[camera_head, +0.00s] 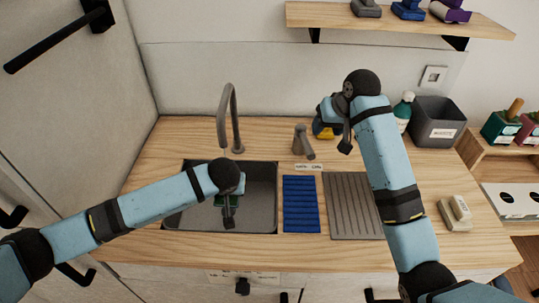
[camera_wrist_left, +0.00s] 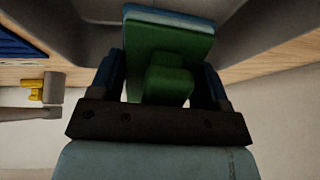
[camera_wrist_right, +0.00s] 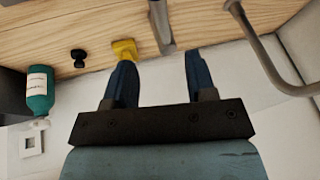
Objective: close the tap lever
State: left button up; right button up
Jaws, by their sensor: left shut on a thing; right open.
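The tap lever (camera_head: 301,143) is a short grey post with a slanted handle. It stands behind the blue mat, right of the tall grey spout (camera_head: 231,112). In the right wrist view the grey post (camera_wrist_right: 160,24) shows beyond the fingers, between them and not touching them as far as I can see. My right gripper (camera_head: 345,142) is open and empty, right of the lever. My left gripper (camera_head: 229,205) is over the sink, shut on a green block (camera_wrist_left: 168,55) with a blue edge. Whether the block touches the sink is unclear.
The dark sink (camera_head: 261,196) has a blue ribbed mat (camera_head: 301,205) and a grey draining board (camera_head: 352,207) to its right. A green bottle (camera_head: 403,110) and grey bin (camera_head: 436,122) are further right.

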aim_at(305, 142)
dwell(0.3)
jog(key=c, duration=0.9)
jog(key=d+f+y, duration=0.1)
jog(key=d, duration=0.2)
jog(key=w+d+f+n+y, duration=0.1)
jog(key=d+f, duration=0.1)
jog(key=d, duration=0.1)
jog(key=w+d+f+y, duration=0.1)
jog(key=d, duration=0.2)
jog(key=shift+f+n+y, duration=0.3)
jog(key=shift+n, duration=0.1)
grip_shut()
jog(key=shift+y, duration=0.3)
jog(key=x, duration=1)
jog(key=shift+d+f, duration=0.15)
jog(key=shift+d, duration=0.15)
jog(key=shift+s+a+r, duration=0.15)
jog(key=shift+a, duration=0.45)
jog(key=shift+s+a+r, duration=0.15)
jog(key=shift+a, duration=0.45)
jog(key=shift+s+a+r, duration=0.15)
jog(key=shift+a, duration=0.45)
